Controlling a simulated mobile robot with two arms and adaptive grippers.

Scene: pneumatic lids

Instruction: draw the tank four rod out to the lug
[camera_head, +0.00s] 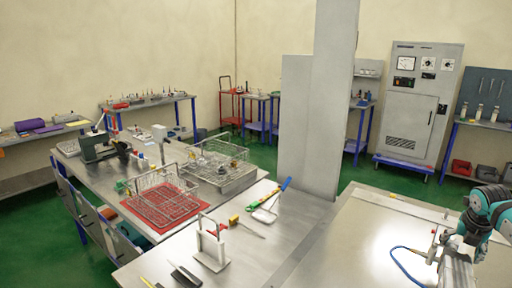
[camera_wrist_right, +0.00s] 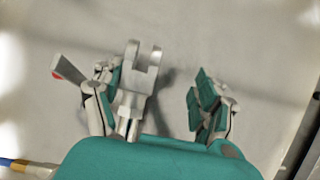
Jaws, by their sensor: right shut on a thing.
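A grey metal fork end, which looks like the end of the tank four rod (camera_wrist_right: 139,78), points away from me in the right wrist view. My right gripper (camera_wrist_right: 155,90) has its teal-padded fingers either side of it and is shut on it; the left finger lies close against the metal, while a gap shows towards the right finger. In the head view my teal right arm comes in at the right edge, over a metal cylinder body (camera_head: 457,268) at the bottom right. The lug cannot be made out. My left gripper is not in view.
A blue hose (camera_head: 401,262) runs to the cylinder; its brass fitting (camera_wrist_right: 18,163) shows in the wrist view. The bright metal top (camera_head: 365,235) left of it is clear. A tall grey panel (camera_head: 308,130) stands behind. Wire baskets (camera_head: 160,196) and tools lie on benches further left.

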